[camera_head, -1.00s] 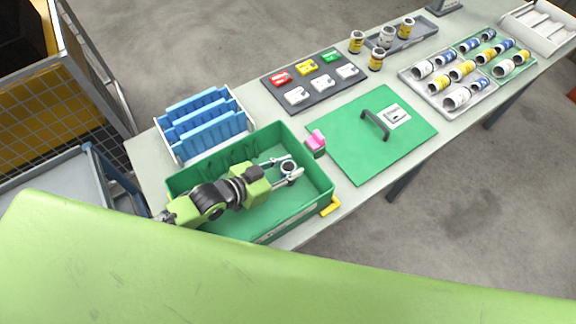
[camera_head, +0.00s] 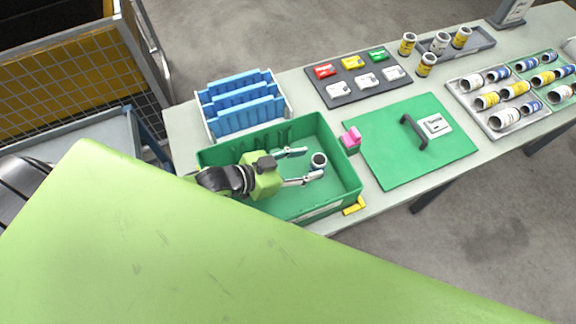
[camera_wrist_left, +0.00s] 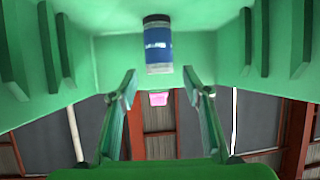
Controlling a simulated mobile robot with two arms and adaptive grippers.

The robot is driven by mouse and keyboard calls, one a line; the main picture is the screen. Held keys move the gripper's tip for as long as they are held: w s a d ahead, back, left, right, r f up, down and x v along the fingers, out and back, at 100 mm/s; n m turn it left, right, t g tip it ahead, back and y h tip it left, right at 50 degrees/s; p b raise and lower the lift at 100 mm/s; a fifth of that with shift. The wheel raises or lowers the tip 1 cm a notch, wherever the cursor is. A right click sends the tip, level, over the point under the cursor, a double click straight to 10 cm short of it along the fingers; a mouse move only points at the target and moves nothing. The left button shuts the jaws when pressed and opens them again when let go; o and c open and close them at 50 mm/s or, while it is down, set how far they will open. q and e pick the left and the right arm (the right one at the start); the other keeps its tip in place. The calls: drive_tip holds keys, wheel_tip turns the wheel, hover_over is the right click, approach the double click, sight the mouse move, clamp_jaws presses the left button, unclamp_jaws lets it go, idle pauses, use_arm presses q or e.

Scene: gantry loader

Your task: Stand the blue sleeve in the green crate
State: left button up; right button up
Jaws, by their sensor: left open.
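The blue sleeve (camera_head: 319,161) stands upright on the floor of the green crate (camera_head: 350,187); its round open top shows in the head view. In the left wrist view the sleeve (camera_wrist_left: 158,45) shows its blue band, with a dark end and a pale end. That picture appears inverted, with the crate floor (camera_wrist_left: 105,45) at the top. My left gripper (camera_head: 311,162) is inside the crate with its fingers spread, just short of the sleeve. In the wrist view its fingertips (camera_wrist_left: 160,82) are apart and empty, with the sleeve beyond them. My right gripper is not in view.
A green lid (camera_head: 385,165) with a dark handle lies right of the crate, beside a pink-topped block (camera_head: 351,139). A blue-ribbed rack (camera_head: 245,115) stands behind the crate. Trays of sleeves (camera_head: 500,125) lie farther right.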

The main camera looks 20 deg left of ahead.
use_arm(q)
drive_tip(key=v, duration=0.7)
idle(1.3)
